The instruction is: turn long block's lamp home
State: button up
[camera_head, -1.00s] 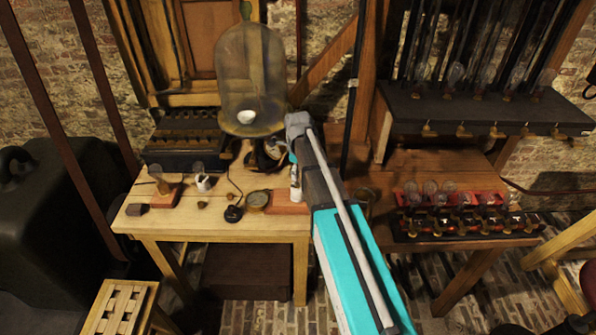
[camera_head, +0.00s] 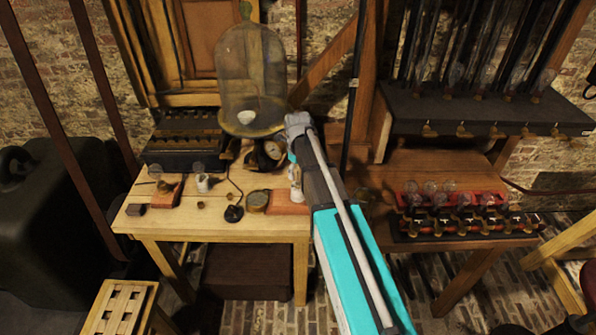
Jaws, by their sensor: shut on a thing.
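My arm reaches up over the right end of the light wooden table, and my gripper (camera_head: 294,172) is at its far end, mostly hidden behind my own arm. A small pale thing shows just below it, at the reddish long block (camera_head: 286,202) on the tabletop. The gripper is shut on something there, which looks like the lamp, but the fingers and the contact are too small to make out. Whether the lamp sits fully in its holder cannot be seen. A shorter reddish block (camera_head: 167,193) with a clear bulb stands at the table's left.
A tall glass bell jar (camera_head: 252,80) stands behind my gripper. Racks of bulbs (camera_head: 465,208) stand to the right. The table's front strip is clear.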

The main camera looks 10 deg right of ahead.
jog(key=shift+m, duration=1.7)
jog(key=o, duration=1.1)
jog(key=shift+o, duration=0.2)
jog(key=shift+n, duration=0.5)
